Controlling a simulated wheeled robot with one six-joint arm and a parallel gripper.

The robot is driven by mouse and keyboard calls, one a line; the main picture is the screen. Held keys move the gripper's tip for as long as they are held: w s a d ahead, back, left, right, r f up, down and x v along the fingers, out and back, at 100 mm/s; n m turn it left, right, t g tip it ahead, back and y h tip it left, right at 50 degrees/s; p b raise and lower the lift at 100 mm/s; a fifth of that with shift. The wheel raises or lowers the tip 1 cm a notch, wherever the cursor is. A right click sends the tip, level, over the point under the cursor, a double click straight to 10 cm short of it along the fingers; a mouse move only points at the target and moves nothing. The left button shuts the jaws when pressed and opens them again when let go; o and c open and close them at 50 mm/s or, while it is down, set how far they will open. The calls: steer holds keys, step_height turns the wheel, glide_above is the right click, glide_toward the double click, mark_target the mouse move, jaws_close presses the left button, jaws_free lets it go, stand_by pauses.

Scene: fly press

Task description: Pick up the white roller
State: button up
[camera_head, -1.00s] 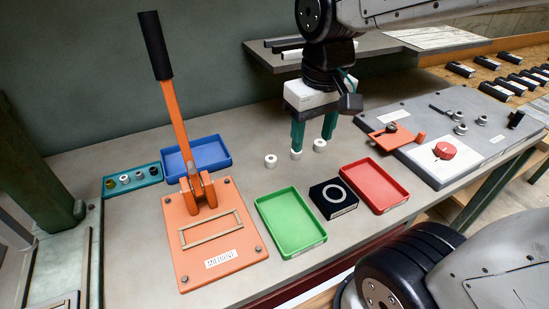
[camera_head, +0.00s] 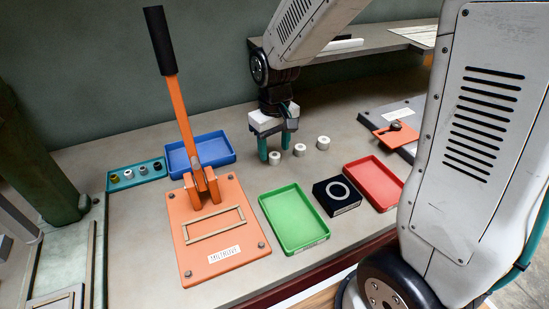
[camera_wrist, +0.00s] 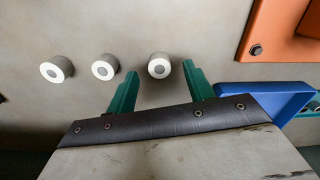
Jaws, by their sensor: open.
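Three white rollers with dark centres stand in a row on the grey bench: a left one (camera_head: 275,159), a middle one (camera_head: 300,150) and a right one (camera_head: 323,143). My gripper (camera_head: 274,154) is open at the left roller, green fingers pointing down. In the wrist view, that roller (camera_wrist: 158,66) shows between the two fingertips (camera_wrist: 160,68), with gaps on both sides. The other two rollers (camera_wrist: 105,67) (camera_wrist: 56,69) lie outside the fingers, to the left. Exact fingertip height is unclear. A small white piece (camera_head: 128,174) sits in the teal holder.
The orange press (camera_head: 225,256) with its tall lever stands left of the gripper, a blue tray (camera_head: 230,151) behind it. A green tray (camera_head: 267,212), black block (camera_head: 337,207) and red tray (camera_head: 399,198) lie in front. The teal holder (camera_head: 111,187) carries several small pieces.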

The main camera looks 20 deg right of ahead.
step_height(320, 180, down, 2)
steer(key=shift+f, duration=0.25)
steer(key=c, duration=1.1)
steer(key=shift+o, duration=0.2)
steer(key=shift+r, duration=0.15)
